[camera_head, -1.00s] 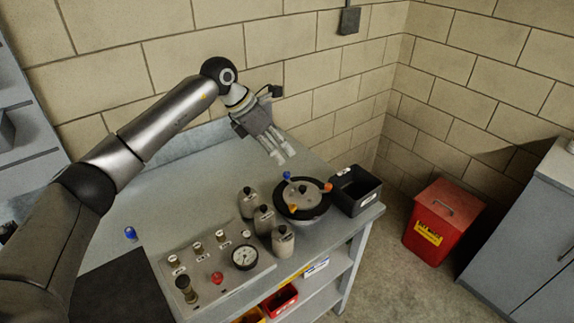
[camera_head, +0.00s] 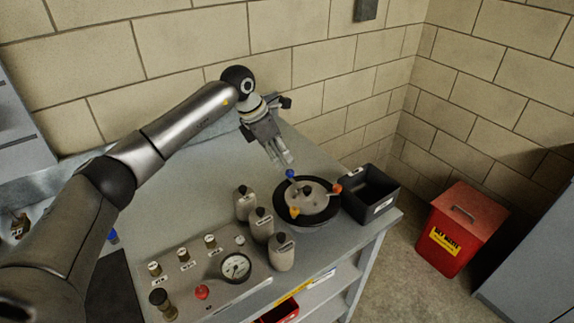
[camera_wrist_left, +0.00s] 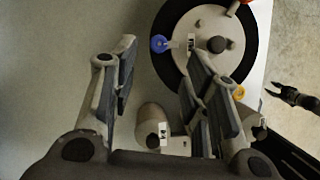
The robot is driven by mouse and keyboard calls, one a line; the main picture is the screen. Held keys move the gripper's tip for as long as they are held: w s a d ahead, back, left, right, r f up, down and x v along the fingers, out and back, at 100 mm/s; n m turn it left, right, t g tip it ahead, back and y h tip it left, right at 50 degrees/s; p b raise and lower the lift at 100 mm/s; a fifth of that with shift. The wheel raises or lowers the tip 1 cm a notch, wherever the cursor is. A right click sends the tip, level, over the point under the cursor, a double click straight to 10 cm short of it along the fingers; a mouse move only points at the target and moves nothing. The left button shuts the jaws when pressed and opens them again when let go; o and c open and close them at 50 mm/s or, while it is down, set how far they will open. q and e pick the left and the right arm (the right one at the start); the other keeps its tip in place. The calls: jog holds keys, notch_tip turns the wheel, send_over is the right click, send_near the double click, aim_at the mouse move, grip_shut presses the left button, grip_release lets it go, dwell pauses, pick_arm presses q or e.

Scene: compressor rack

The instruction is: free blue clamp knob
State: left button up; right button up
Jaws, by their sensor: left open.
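The blue clamp knob (camera_head: 290,173) stands at the back left edge of a round grey lid (camera_head: 306,195) on a dark-rimmed pot. An orange knob (camera_head: 336,189) and a yellow knob (camera_head: 294,211) sit elsewhere on the rim. My left gripper (camera_head: 283,161) is open and empty, with its fingertips just above and behind the blue knob. In the left wrist view the blue knob (camera_wrist_left: 159,44) shows between the lines of the two open fingers (camera_wrist_left: 161,60), apart from both. How far below the tips it lies is hard to tell.
Several grey bottles (camera_head: 261,224) stand left of the pot. A black bin (camera_head: 389,206) stands close on its right. A gauge panel (camera_head: 205,270) lies at the front. The bench top (camera_head: 190,190) behind the bottles is clear. A red waste box (camera_head: 462,228) is on the floor.

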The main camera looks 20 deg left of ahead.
aim_at(289, 171)
pick_arm(q)
jog(key=p+x, duration=0.1)
jog(key=x, duration=0.5)
jog(key=shift+w+f, duration=0.15)
jog(key=shift+f, duration=0.1)
jog(key=shift+c, duration=0.3)
grip_shut()
